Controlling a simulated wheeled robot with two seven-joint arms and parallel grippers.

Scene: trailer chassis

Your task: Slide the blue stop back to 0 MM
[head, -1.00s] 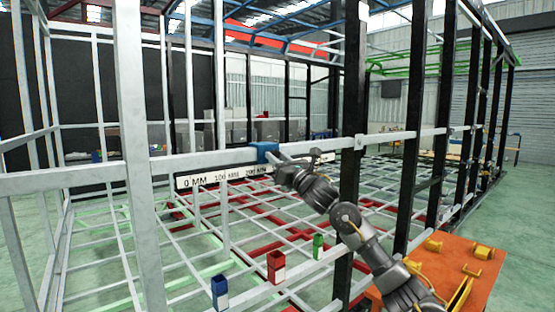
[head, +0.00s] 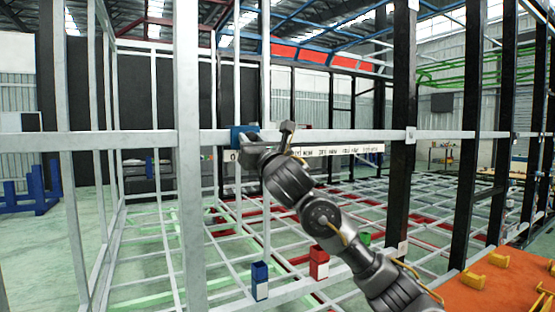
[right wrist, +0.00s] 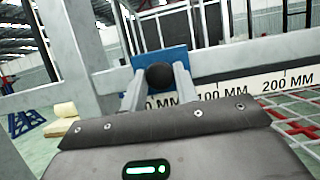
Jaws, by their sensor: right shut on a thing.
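The blue stop (head: 243,137) sits on the grey horizontal rail, at the left end of the white scale strip (head: 345,151) in the head view. My right gripper (head: 254,150) is at the stop. In the right wrist view, its two fingers are shut on the round black knob (right wrist: 159,76) in front of the blue stop (right wrist: 160,57). The 0 MM mark (right wrist: 160,102) is partly visible beneath the fingers and stop. The 100 MM and 200 MM marks show to the right. Exact alignment with 0 cannot be told. My left gripper is not in view.
A grey upright post (head: 188,160) stands just left of the stop. A black post (head: 401,120) stands right of the scale. Blue (head: 260,280) and red (head: 318,263) blocks sit on a lower rail. An orange table (head: 500,285) is at lower right.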

